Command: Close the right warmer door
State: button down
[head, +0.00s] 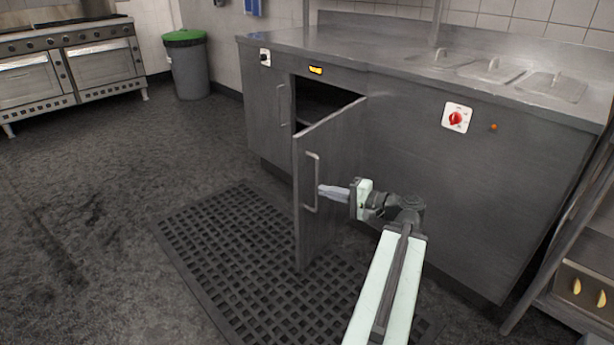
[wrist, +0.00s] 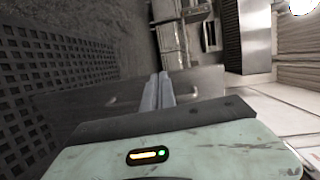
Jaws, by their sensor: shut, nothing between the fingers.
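The right warmer door (head: 335,145) is a grey steel panel, standing open and swung out from the cabinet front toward me. Its hinge side is at the right and its free edge is at the left. Its outer face shows a vertical bar handle (head: 315,182). My gripper (head: 322,191) is shut and empty, on the outer-face side, with its tips close to the handle. I cannot tell whether they touch it. In the wrist view, the paired fingers (wrist: 158,92) point at a grey panel. The left warmer door (head: 267,110) is closed.
The warmer opening (head: 318,98) is dark inside. A perforated black mat (head: 225,240) lies on the floor below the door. A counter with a red knob (head: 456,118) is at the right. A green-lidded bin (head: 186,70) and ovens (head: 75,65) stand at the back left. The left floor is clear.

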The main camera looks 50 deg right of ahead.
jog(key=m+t+h, duration=0.1)
jog(key=t+h, duration=0.1)
send_near(300, 166)
jog(key=w, duration=0.7)
jog(key=shift+a+r, duration=0.1)
jog(key=shift+a, duration=0.15)
